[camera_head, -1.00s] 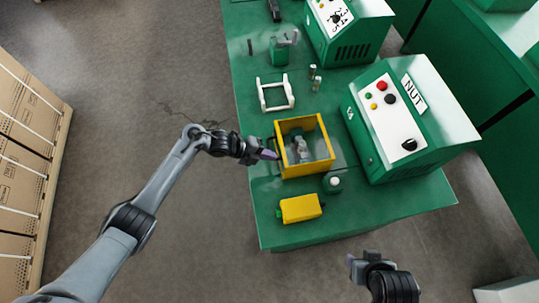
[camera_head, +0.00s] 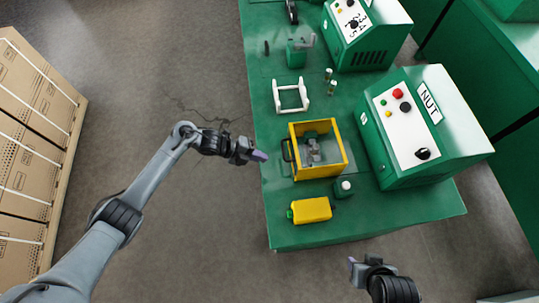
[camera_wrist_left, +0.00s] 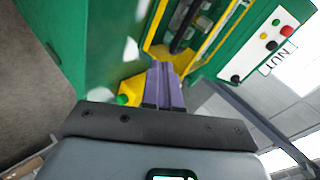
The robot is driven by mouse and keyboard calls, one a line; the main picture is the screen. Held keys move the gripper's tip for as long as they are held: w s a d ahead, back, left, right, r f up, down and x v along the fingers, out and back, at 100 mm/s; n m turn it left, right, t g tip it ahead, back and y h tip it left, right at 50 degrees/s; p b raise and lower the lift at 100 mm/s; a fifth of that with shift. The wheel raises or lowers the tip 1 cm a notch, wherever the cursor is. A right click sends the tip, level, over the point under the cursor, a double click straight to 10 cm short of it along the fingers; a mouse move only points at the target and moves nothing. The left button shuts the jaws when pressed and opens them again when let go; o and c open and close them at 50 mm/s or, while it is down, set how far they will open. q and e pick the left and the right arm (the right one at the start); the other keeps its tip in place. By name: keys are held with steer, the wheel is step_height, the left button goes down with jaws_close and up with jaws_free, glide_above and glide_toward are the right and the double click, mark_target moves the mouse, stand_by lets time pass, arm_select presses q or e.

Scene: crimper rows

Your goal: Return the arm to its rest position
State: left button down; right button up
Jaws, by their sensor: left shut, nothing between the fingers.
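My left gripper (camera_head: 258,156) is at the table's left edge in the head view, left of the yellow open box and apart from it. Its purple fingers (camera_wrist_left: 163,86) are together and empty in the left wrist view. My right gripper (camera_head: 358,267) shows at the bottom of the head view, beyond the table's front edge; its fingers are too small to judge. The left arm reaches in from the lower left, over bare floor.
The green table (camera_head: 290,237) bears a yellow box (camera_head: 341,161) with grey parts inside, a yellow container (camera_head: 311,210), a white frame (camera_head: 291,97) and a green machine marked NUT (camera_head: 440,120). Cardboard boxes (camera_head: 35,130) stand at far left. The floor between is clear.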

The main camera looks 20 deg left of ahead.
arm_select(q)
steer(key=s+d+f, duration=0.2)
steer(key=s+f, duration=0.1)
steer(key=s, duration=0.3)
steer(key=s+d+f+n+h, duration=0.1)
steer(key=s+d+f, duration=0.1)
steer(key=s, duration=0.5)
steer(key=s+d+f+n+g, duration=0.1)
steer(key=s+d+f, duration=0.2)
steer(key=s, duration=0.3)
steer(key=shift+s+d+f+h, duration=0.25)
steer(key=shift+d+f+h, duration=0.05)
steer(key=shift+d, duration=0.2)
steer(key=s+d+r+n+t+y, duration=0.1)
steer(key=s+n+t, duration=0.1)
steer(key=n, duration=0.1)
steer(key=shift+s+d+r+n+y, duration=0.25)
steer(key=shift+d+r+n+y, duration=0.05)
steer(key=shift+d+r+y, duration=0.1)
steer(key=s+a+r+n+y, duration=0.2)
steer(key=a+r+n+y, duration=0.3)
steer(key=a+r+n, duration=0.5)
steer(key=s+a+r+n+y, duration=0.35)
steer(key=a+r+n, duration=0.35)
steer(key=n, duration=0.4)
step_height(320, 180, up, 16)
steer(key=p, duration=1.8)
steer(key=shift+w+a+r+n+g+y, duration=0.25)
steer(key=shift+w+a+n+g+y, duration=0.05)
steer(key=shift+a+y, duration=0.15)
